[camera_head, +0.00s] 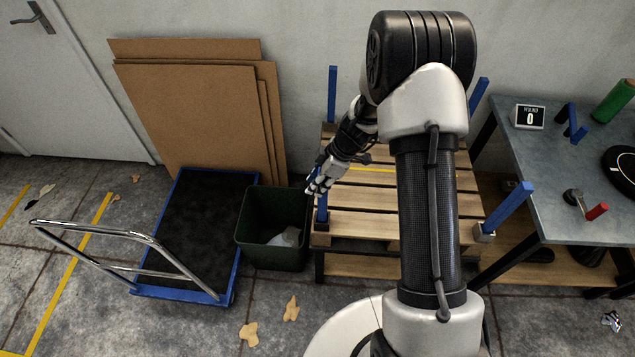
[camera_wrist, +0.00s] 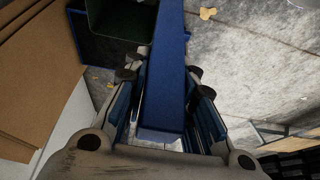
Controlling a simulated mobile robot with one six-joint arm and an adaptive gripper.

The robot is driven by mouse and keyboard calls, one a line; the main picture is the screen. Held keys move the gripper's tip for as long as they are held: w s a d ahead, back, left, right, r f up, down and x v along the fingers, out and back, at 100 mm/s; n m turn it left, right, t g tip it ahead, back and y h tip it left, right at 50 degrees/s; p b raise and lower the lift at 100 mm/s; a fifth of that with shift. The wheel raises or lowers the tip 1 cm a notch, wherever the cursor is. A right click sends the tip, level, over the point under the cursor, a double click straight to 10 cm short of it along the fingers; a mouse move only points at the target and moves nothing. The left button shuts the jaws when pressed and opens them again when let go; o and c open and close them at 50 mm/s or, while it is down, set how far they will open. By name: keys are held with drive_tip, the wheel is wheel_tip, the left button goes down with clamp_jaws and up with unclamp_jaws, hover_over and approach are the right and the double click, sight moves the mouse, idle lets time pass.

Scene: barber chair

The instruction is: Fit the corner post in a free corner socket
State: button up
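The blue corner post (camera_head: 322,208) is at the front left corner of the wooden pallet stack (camera_head: 370,222). It looks upright, its lower end at a dark corner socket (camera_head: 321,227); I cannot tell how deep it sits. My gripper (camera_head: 319,183) is around its upper part. In the wrist view the post (camera_wrist: 170,75) runs between my fingers, which lie close along both sides and appear shut on it. Its lower end is out of that view. Other blue posts stand at the back left (camera_head: 332,93), back right (camera_head: 479,95) and front right (camera_head: 508,208) corners.
A dark green bin (camera_head: 262,258) stands left of the pallet, beside a blue-edged trolley (camera_head: 185,225) with a chrome handle. Cardboard sheets (camera_head: 190,110) lean on the wall. A grey workbench (camera_head: 530,160) at right bears a blue bracket-like piece (camera_head: 571,122) and a counter (camera_head: 530,116).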

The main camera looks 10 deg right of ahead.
drive_tip(key=o, duration=0.5)
drive_tip(key=shift+c, duration=0.2)
drive_tip(key=shift+r, duration=0.15)
drive_tip(key=s+d+r+m+p, duration=0.1)
drive_tip(key=s+r+p, duration=0.1)
drive_tip(key=r, duration=0.7)
drive_tip(key=s+d+r+m+p, duration=0.1)
drive_tip(key=s+d+r+p, duration=0.1)
drive_tip(key=r, duration=0.8)
drive_tip(key=s+a+r+m+t+h, duration=0.15)
drive_tip(key=s+r+m, duration=0.25)
drive_tip(key=s+r, duration=0.45)
drive_tip(key=s+r+m+t+h, duration=0.1)
drive_tip(key=s+r+m, duration=0.2)
drive_tip(key=s, duration=0.5)
drive_tip(key=s+r+m+h, duration=0.2)
drive_tip(key=s+m, duration=0.3)
drive_tip(key=s, duration=0.3)
drive_tip(key=shift+r+t, duration=0.35)
drive_tip(key=shift+r, duration=0.5)
drive_tip(key=shift+w, duration=0.1)
